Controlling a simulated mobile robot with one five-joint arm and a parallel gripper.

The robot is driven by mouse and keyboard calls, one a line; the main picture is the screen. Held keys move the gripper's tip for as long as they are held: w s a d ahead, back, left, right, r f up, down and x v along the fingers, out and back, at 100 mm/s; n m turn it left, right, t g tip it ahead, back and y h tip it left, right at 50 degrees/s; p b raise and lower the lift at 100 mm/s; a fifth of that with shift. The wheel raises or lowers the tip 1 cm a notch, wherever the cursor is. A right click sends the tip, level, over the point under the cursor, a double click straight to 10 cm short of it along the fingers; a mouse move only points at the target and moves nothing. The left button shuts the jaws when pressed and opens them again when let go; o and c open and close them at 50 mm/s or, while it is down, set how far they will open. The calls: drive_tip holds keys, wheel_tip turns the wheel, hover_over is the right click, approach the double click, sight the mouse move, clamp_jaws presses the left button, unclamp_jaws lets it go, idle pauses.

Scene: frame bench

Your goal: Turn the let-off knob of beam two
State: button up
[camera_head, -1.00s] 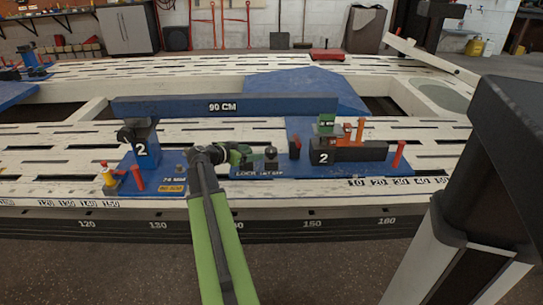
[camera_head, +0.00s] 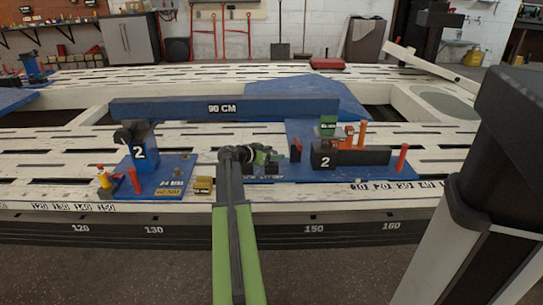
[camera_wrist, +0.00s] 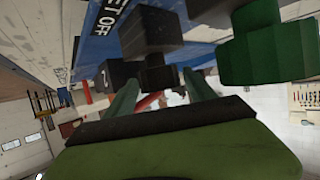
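My green gripper (camera_head: 268,157) is over the front edge of the right-hand blue plate (camera_head: 345,174) and hides the plate's left part. In the wrist view a black blocky knob (camera_wrist: 148,32) stands close to a white LET OFF label (camera_wrist: 102,17). My gripper (camera_wrist: 162,90) is open there, its two green fingers apart. A dark lower part (camera_wrist: 157,77) shows between the fingers; whether they touch it I cannot tell.
A green part (camera_wrist: 265,45) is close on the right in the wrist view. A black upright (camera_head: 510,150) fills the right foreground.

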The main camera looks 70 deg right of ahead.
drive_tip(key=c, duration=1.2)
drive_tip(key=shift+o, duration=0.2)
drive_tip(key=shift+a, duration=0.15)
drive_tip(key=shift+s+t, duration=0.1)
drive_tip(key=shift+t, duration=0.2)
drive_tip(key=shift+n, duration=0.3)
drive_tip(key=shift+s+n+t+h, duration=0.2)
drive_tip(key=shift+n+t+h, duration=0.3)
drive_tip(key=shift+n+t, duration=0.6)
drive_tip(key=n+t, duration=0.2)
drive_tip(key=t, duration=0.1)
drive_tip(key=n+t, duration=0.2)
drive_tip(key=shift+d+n+t, duration=0.2)
drive_tip(key=shift+n+t, duration=0.1)
drive_tip(key=shift+t, duration=0.1)
drive_tip(key=n+t+y, duration=0.2)
drive_tip(key=n+t, duration=0.2)
drive_tip(key=shift+d, duration=0.1)
drive_tip(key=shift+n+t+y, duration=0.7)
drive_tip(key=shift+n+t, duration=0.4)
drive_tip(key=shift+y, duration=0.3)
